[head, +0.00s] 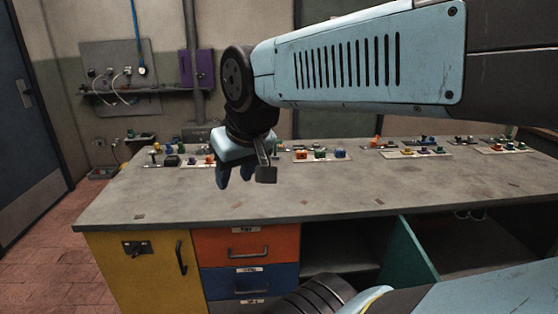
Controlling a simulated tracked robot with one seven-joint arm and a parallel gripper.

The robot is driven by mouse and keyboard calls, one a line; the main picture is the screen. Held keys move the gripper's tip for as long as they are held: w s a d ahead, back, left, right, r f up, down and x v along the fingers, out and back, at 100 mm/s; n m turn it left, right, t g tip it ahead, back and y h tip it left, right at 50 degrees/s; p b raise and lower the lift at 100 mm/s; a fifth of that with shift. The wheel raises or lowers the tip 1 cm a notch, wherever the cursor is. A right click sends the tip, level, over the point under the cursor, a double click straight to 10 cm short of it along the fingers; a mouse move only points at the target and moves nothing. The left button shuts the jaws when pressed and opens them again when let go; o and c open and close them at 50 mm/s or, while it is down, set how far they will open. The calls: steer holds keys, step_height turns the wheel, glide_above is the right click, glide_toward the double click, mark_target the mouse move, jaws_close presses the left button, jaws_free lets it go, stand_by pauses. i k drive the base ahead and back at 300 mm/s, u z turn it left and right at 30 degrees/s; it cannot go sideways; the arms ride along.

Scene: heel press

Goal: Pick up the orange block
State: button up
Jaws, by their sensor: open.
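Several small orange pieces are among the coloured items at the back of the workbench (330,193). One orange piece (302,155) sits on a small plate just right of my gripper, another orange piece (210,160) is just left of it, and a third orange piece (376,141) is further right. They are too small to tell which is the orange block. My gripper (236,178) hangs above the bench, left of the middle, fingers down, open and with nothing visible between the fingers. It hides part of the back row behind it.
The bench's front and middle are mostly clear. Small plates with coloured parts, such as one plate (420,154), line the back. Below are a yellow cabinet door (130,270), an orange drawer (245,243), a blue drawer (250,280) and a teal open door (405,255).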

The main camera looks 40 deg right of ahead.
mark_target(301, 155)
steer(key=z, duration=0.2)
steer(key=i, duration=0.85)
steer(key=u, duration=0.1)
